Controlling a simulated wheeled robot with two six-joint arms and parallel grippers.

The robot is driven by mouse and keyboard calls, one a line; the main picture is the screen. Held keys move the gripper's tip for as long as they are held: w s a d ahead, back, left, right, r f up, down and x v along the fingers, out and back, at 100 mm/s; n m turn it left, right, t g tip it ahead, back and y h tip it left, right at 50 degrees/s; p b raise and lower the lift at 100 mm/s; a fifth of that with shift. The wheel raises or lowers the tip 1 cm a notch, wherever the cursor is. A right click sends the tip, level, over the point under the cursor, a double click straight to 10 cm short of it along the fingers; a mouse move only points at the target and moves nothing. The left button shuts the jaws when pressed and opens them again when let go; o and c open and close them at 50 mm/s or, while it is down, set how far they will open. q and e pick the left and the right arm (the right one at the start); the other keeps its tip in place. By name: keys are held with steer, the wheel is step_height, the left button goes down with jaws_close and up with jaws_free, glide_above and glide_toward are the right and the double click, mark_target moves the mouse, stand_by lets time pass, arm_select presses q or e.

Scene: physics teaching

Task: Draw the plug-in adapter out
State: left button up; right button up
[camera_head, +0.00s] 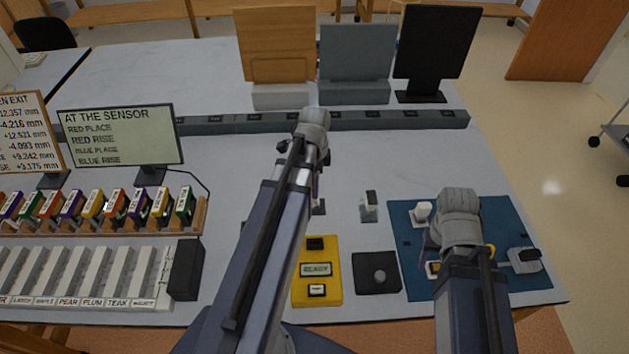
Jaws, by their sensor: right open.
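I cannot single out the plug-in adapter for certain. A small grey block with a dark top (369,206) stands on the table between my two arms and may be it. My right gripper (458,235) is over the blue mat (408,278) at the right; its jaws are open, but its wrist hides most of the fingers and what is under them. My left gripper (314,165) is above the middle of the table; its fingers are mostly hidden behind its own arm.
The blue mat also carries a white knob-like part (422,211) and a grey block (525,260). A yellow READY box (318,288) and a black square pad (377,273) stand left of it. Display boards (118,138) and a rack of coloured blocks (100,208) fill the left.

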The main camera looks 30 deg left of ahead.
arm_select(q)
step_height(320, 180, down, 7)
steer(key=b, duration=0.6)
arm_select(e)
step_height(320, 180, down, 7)
arm_select(q)
steer(key=shift+r, duration=0.1)
jaws_close()
stand_by(0.4)
steer(key=shift+r+p, duration=0.6)
steer(key=shift+r, duration=0.15)
arm_select(e)
steer(key=shift+r, duration=0.8)
arm_select(q)
steer(key=shift+r+p, duration=2.1)
arm_select(e)
steer(key=shift+r, duration=2.1)
